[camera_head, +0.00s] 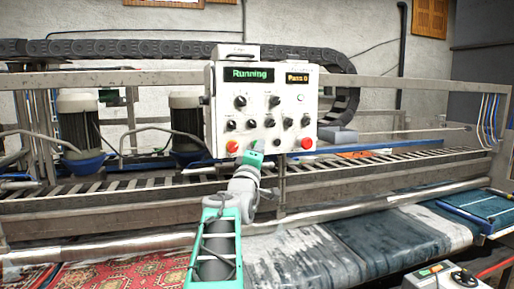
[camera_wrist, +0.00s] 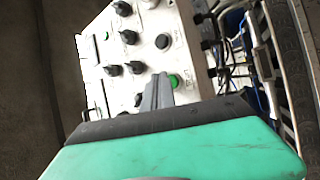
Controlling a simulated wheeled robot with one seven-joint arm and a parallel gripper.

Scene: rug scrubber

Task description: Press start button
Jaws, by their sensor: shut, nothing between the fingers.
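The white control panel (camera_head: 217,100) faces me with dark knobs and buttons. Its left display (camera_head: 249,74) reads "Running" and its right one (camera_head: 297,79) reads "Pass 0". My gripper (camera_head: 254,151) is shut and empty at the panel's lower middle. In the wrist view, my shut fingers (camera_wrist: 157,88) are right beside a lit green button (camera_wrist: 174,81) and cover part of it. Its label is too blurred to read. I cannot tell whether the fingertips touch the button or the panel. In the head view, my gripper blocks most of that spot.
A red button (camera_head: 307,143) is at the panel's lower right and an orange-red one (camera_head: 232,146) at the lower left. A metal rail (camera_head: 120,243) runs across below the panel. Rugs (camera_head: 125,270) lie in front. Two motors (camera_head: 80,125) stand on the left.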

